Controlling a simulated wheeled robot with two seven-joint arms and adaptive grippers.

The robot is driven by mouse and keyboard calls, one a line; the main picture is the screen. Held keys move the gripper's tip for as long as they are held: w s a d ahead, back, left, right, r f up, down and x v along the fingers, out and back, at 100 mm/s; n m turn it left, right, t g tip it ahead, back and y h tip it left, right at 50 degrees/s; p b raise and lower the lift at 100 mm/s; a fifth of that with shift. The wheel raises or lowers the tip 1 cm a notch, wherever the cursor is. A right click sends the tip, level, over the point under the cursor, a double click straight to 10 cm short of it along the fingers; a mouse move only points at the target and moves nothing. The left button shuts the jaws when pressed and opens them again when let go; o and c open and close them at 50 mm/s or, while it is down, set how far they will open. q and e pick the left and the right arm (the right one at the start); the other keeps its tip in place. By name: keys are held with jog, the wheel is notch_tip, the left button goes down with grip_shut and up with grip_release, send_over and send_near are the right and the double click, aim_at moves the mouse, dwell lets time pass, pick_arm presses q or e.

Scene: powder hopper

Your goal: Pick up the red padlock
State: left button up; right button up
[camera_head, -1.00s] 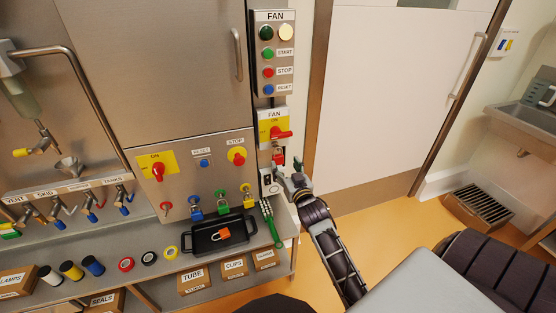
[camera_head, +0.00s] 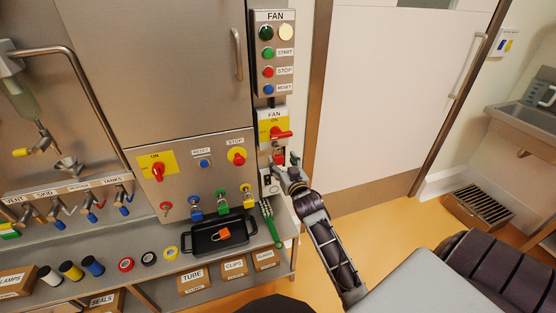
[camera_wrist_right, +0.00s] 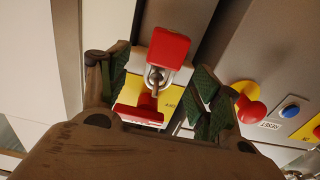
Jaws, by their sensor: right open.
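The red padlock (camera_wrist_right: 168,48) hangs by its metal shackle at the red handle (camera_wrist_right: 145,110) of the yellow fan switch. In the head view the red padlock (camera_head: 279,159) shows small just below that switch (camera_head: 274,130), partly hidden by my gripper. My right gripper (camera_head: 284,171) is open and empty, close in front of the padlock. In the right wrist view the fingers of my right gripper (camera_wrist_right: 162,72) stand to both sides of the padlock and shackle; I see no clear contact. My left gripper is not in view.
An orange-red padlock (camera_head: 223,234) lies in a black tray (camera_head: 205,248) on the bench. Blue, green and yellow padlocks (camera_head: 221,201) hang on the steel panel. A green brush (camera_head: 268,217) is beside the tray.

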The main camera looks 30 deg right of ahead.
aim_at(279, 157)
jog(key=shift+x, duration=1.4)
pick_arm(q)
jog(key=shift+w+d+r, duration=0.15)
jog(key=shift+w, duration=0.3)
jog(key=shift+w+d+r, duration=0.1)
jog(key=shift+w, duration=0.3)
pick_arm(e)
jog(key=shift+w+f, duration=0.2)
jog(key=shift+w, duration=0.7)
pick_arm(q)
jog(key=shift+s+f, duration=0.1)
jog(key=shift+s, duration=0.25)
pick_arm(e)
jog(key=shift+c, duration=0.5)
jog(key=c, duration=1)
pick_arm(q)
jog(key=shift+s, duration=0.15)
pick_arm(e)
jog(key=shift+c, duration=0.2)
jog(key=shift+r, duration=0.1)
